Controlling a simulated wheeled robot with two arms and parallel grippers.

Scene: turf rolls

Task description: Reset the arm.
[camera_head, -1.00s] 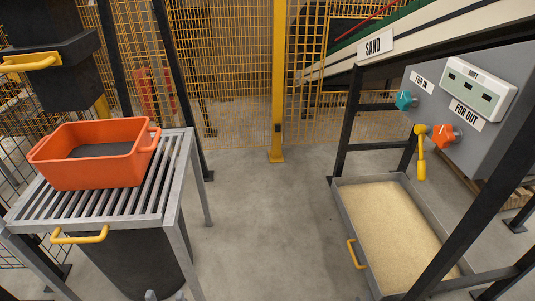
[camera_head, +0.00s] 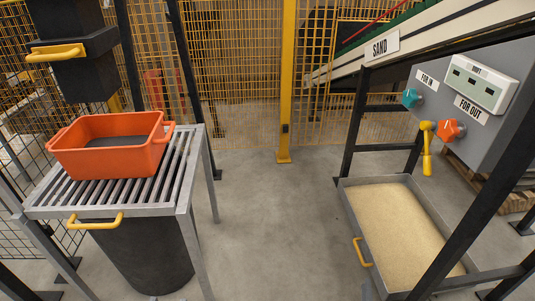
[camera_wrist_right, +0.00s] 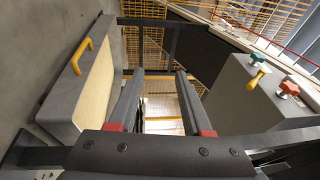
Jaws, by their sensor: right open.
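My right gripper (camera_wrist_right: 159,75) shows in the right wrist view with its two dark fingers apart and nothing between them. Its fingers point toward a dark frame and the yellow fence. The sand tray (camera_wrist_right: 62,110) lies to the left of the fingers, and the control box (camera_wrist_right: 242,100) with its knobs stands to the right. I cannot make out either gripper clearly in the head view. My left gripper is not in view.
An orange crate (camera_head: 107,158) sits on a slatted metal stand (camera_head: 188,165) at left, above a dark bin (camera_head: 150,255). The sand-filled tray (camera_head: 362,222) lies at right below the control box (camera_head: 480,145) with a yellow lever (camera_head: 427,150). The floor (camera_head: 270,225) between is clear.

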